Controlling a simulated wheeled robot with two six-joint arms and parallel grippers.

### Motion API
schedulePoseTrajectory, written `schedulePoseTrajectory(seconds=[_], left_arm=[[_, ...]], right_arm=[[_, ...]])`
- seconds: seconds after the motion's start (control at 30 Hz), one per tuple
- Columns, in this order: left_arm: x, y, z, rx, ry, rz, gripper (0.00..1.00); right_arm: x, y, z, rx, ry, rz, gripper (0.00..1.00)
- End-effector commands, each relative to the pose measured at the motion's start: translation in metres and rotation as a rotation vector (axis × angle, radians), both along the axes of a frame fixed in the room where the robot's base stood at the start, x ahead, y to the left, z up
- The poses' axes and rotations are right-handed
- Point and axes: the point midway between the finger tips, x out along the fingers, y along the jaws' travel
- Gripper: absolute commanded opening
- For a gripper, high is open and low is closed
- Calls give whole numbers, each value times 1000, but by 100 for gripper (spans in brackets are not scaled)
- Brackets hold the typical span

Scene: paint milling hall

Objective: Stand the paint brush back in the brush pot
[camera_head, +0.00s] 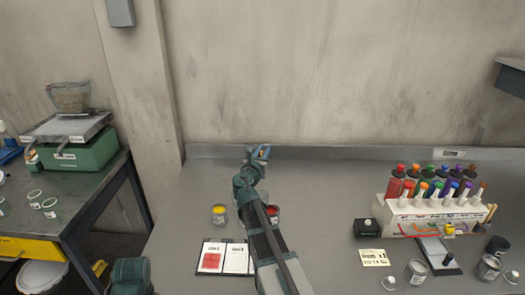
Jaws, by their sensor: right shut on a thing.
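My right gripper (259,153) is at the back of the grey bench, near the wall. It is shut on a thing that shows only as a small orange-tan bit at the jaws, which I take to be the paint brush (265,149). Most of it is hidden by the gripper. My left gripper is not in view.
A white rack (430,214) with several coloured bottles stands at the right. A yellow-topped can (219,214) and a colour card (211,258) lie left of my right arm. Other cans (415,271) are at front right. A green scale (80,150) stands on the left table.

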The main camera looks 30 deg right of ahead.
Motion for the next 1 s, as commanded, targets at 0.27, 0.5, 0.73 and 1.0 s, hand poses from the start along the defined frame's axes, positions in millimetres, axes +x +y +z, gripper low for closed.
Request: schedulePoseTrajectory(seconds=[0.27, 0.5, 0.73, 1.0], left_arm=[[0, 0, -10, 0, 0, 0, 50], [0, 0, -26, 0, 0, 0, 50], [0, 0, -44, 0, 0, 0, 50], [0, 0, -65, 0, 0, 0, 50]], right_arm=[[0, 0, -10, 0, 0, 0, 0], [0, 0, -27, 0, 0, 0, 0], [0, 0, -44, 0, 0, 0, 0], [0, 0, -65, 0, 0, 0, 0]])
